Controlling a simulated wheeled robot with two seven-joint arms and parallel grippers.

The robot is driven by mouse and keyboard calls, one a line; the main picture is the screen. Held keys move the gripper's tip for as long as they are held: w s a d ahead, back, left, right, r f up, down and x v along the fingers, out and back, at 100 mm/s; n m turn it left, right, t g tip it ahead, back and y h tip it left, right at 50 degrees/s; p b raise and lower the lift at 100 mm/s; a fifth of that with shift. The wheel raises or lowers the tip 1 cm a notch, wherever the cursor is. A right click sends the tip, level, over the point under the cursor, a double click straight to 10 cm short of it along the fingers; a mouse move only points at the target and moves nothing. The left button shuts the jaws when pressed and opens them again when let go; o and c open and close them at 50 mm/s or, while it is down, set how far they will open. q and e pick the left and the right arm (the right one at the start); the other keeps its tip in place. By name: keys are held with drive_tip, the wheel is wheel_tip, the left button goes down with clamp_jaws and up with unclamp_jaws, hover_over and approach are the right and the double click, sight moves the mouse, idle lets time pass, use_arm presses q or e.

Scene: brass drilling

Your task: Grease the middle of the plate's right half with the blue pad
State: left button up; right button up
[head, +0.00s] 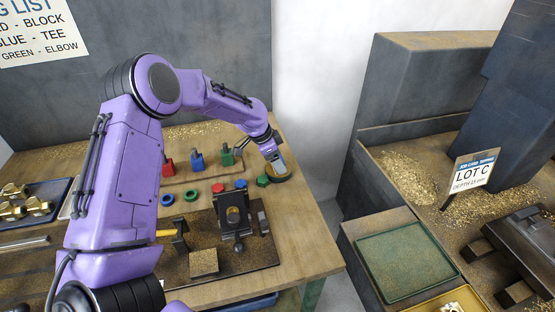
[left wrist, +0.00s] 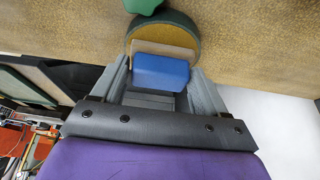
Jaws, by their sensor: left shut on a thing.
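My left gripper (head: 277,162) is at the right back of the workbench, pointing down at a round dark-rimmed tin (head: 284,178) with a tan inside. In the left wrist view, my left gripper (left wrist: 163,88) is shut on the blue pad (left wrist: 160,72), a blue block with a tan strip at its far end. The tan end overlaps the round tin (left wrist: 178,25); I cannot tell whether it touches the contents. A square tan plate (head: 204,262) lies on the dark board in front; I cannot be sure it is the task's plate. My right gripper is not in view.
A black vise (head: 234,222) holding a brass-coloured piece stands on the dark board (head: 260,255). A green knob (head: 263,181) is beside the tin. Red, blue and green blocks (head: 197,161) stand on a rack behind. A green tray (head: 405,262) is right, across a gap.

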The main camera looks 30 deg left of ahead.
use_arm(q)
wheel_tip(320, 180, up, 7)
drive_tip(key=p, duration=0.6)
drive_tip(key=shift+p, duration=0.35)
idle(0.5)
